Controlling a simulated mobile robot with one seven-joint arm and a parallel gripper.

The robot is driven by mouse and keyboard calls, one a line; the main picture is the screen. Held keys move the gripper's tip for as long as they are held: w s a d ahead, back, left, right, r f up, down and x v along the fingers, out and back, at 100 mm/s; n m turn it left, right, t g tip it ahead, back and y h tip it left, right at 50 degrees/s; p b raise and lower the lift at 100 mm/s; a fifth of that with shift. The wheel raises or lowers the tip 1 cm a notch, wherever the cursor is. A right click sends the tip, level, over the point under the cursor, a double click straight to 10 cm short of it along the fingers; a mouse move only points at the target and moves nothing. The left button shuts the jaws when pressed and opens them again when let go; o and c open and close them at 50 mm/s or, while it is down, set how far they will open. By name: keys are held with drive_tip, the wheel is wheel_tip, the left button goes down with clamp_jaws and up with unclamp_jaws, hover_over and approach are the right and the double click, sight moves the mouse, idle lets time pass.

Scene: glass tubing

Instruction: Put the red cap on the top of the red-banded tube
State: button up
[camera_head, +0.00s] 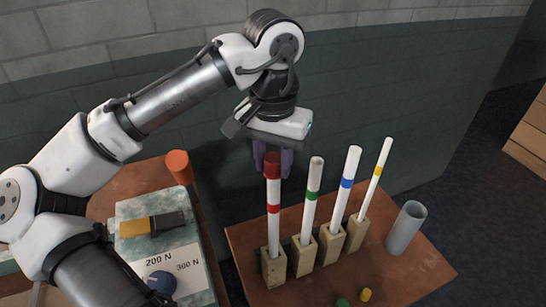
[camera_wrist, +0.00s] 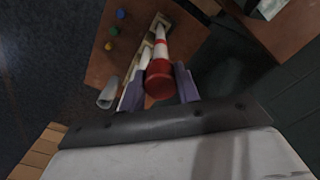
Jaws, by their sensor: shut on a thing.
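The red cap (camera_head: 272,159) is at the top end of the red-banded tube (camera_head: 274,195), in line with it. The tube is white with a red band and stands nearly upright in a wooden block (camera_head: 274,267). My gripper (camera_head: 272,165) is shut on the red cap, with a purple finger on each side. In the wrist view the cap (camera_wrist: 159,80) sits between the fingers (camera_wrist: 159,88), with the tube's red band (camera_wrist: 160,42) beyond it. The cap seems to touch the tube's top; I cannot tell how far it is seated.
Tubes with green (camera_head: 311,195), blue (camera_head: 346,184) and yellow (camera_head: 377,171) bands stand to the right in blocks. A grey cup (camera_head: 405,227) stands at the far right. Green (camera_head: 342,302) and yellow (camera_head: 365,295) caps lie in front. A bench with a device (camera_head: 172,256) is at left.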

drive_tip(key=shift+f+b, duration=0.3)
drive_tip(key=shift+f, duration=0.9)
idle(1.1)
drive_tip(key=o, duration=1.6)
drive_tip(key=shift+r+p, duration=3.95)
drive_tip(key=shift+r, duration=0.1)
